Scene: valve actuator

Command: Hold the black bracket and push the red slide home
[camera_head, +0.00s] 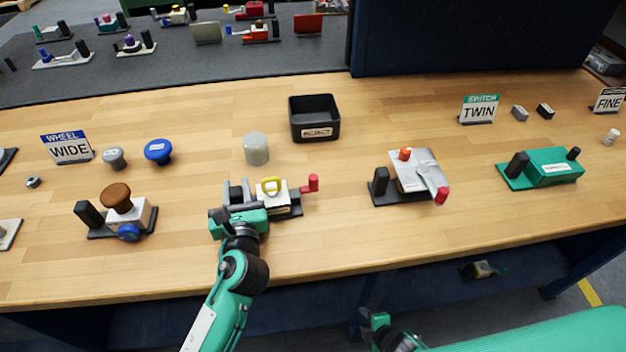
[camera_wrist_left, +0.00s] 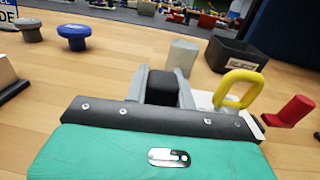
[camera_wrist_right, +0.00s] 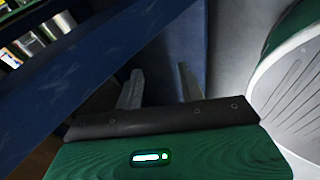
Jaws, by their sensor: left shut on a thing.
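My left gripper (camera_head: 236,194) is shut on the upright black bracket (camera_wrist_left: 160,88) of a small device on the bench. The bracket stands between the two grey fingers in the left wrist view. The device has a white block (camera_head: 268,194), a yellow loop handle (camera_head: 269,184) and a dark base. The red slide (camera_head: 313,183) sticks out at its right end, and it also shows in the left wrist view (camera_wrist_left: 292,111). How far it is in is hard to tell. My right gripper (camera_wrist_right: 158,85) is open and empty, low below the bench front.
A black open bin (camera_head: 314,135) and a grey cylinder (camera_head: 256,149) stand behind the device. A silver-plated device (camera_head: 421,172) stands to the right, and a brown-knobbed one (camera_head: 118,200) to the left. Bare wood lies right of the red slide. The bench's front edge is close.

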